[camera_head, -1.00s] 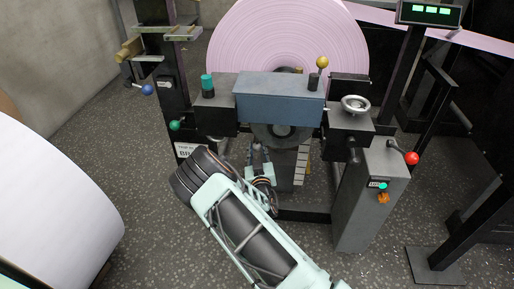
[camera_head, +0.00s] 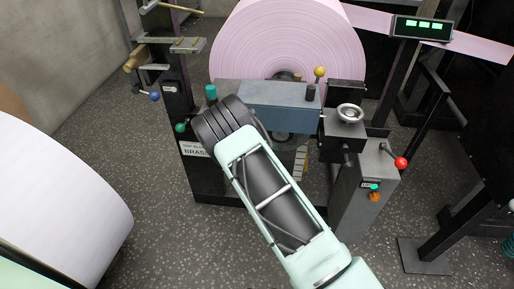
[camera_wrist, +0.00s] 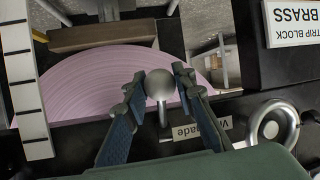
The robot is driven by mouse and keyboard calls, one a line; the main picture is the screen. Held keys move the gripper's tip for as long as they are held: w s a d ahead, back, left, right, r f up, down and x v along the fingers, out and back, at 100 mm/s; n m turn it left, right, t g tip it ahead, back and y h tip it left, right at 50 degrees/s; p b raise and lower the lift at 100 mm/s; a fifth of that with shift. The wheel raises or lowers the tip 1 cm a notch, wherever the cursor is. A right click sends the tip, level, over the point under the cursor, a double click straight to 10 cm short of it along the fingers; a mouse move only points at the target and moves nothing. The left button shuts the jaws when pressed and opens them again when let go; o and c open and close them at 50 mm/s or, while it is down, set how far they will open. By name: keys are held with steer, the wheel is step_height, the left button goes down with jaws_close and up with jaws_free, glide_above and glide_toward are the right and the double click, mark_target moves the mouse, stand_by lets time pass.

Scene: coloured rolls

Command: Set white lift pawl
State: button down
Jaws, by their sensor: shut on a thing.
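A grey-white ball knob (camera_wrist: 159,84) on a thin stem stands in the middle of the wrist view. My gripper (camera_wrist: 160,76) has one finger at each side of the ball and is shut on it. The stem runs down between the fingers towards a label partly hidden by the right finger. I cannot tell from its colour alone whether this knob is the white lift pawl. In the head view my own arm hides the gripper and the knob.
A pink roll (camera_head: 285,45) hangs behind the blue-grey housing (camera_head: 285,97). Teal (camera_head: 211,92), yellow (camera_head: 320,72), blue (camera_head: 154,97), green (camera_head: 180,128) and red (camera_head: 401,163) knobs and a handwheel (camera_head: 349,113) surround the stand. A white roll (camera_head: 65,200) lies at left.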

steer(key=c, duration=1.6)
jaws_free()
steer(key=v, duration=1.2)
steer(key=shift+a+f, duration=0.1)
